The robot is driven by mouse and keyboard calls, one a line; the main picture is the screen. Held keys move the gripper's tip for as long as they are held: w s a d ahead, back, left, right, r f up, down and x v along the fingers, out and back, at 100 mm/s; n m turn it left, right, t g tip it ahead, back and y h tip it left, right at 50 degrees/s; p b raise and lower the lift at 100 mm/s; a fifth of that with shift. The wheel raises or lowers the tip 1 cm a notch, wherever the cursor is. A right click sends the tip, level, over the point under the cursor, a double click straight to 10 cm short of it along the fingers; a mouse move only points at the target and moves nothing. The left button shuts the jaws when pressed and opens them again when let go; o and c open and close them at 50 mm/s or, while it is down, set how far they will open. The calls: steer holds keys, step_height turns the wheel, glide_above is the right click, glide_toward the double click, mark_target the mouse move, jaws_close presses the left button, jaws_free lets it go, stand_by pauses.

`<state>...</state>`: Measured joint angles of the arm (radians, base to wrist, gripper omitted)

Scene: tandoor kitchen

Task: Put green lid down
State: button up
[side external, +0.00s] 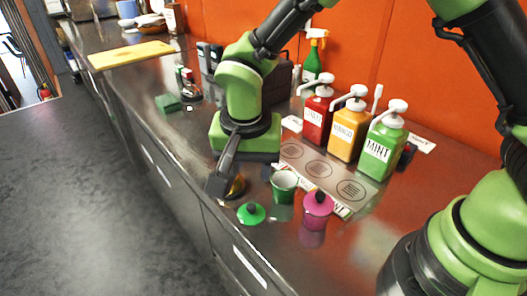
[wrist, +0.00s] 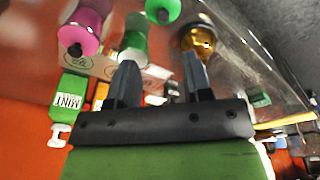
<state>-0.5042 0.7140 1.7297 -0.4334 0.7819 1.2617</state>
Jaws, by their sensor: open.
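The green lid (side external: 251,213) lies knob up on the steel counter near its front edge, apart from the cups. In the wrist view the green lid (wrist: 163,8) is at the top, beyond my fingertips. The open green cup (side external: 284,186) stands behind and right of it; the green cup (wrist: 133,42) also shows in the wrist view. My gripper (wrist: 160,72) is open, with nothing seen between its fingers. In the side view my gripper (side external: 222,183) is left of the green cup and hides part of an amber cup (side external: 238,186).
A magenta lidded cup (side external: 317,208) stands right of the green cup. Red (side external: 317,116), yellow (side external: 348,130) and green MINT (side external: 382,148) pump bottles stand behind a placemat with circles (side external: 318,168). A yellow board (side external: 130,54) lies far left. The front counter edge is close.

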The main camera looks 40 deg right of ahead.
steer(key=s+d+r+n+t+y, duration=0.1)
steer(key=s+d+r+t, duration=0.1)
steer(key=s+d+r, duration=0.45)
steer(key=s+d+r+n+t+y, duration=0.1)
steer(key=s+d+r+n, duration=0.15)
steer(key=r, duration=0.75)
steer(key=s+d+r+n+t+y, duration=0.1)
steer(key=s+d+r+t, duration=0.1)
steer(key=s, duration=0.5)
steer(key=shift+s+d+t, duration=0.4)
steer(key=shift+t, duration=0.1)
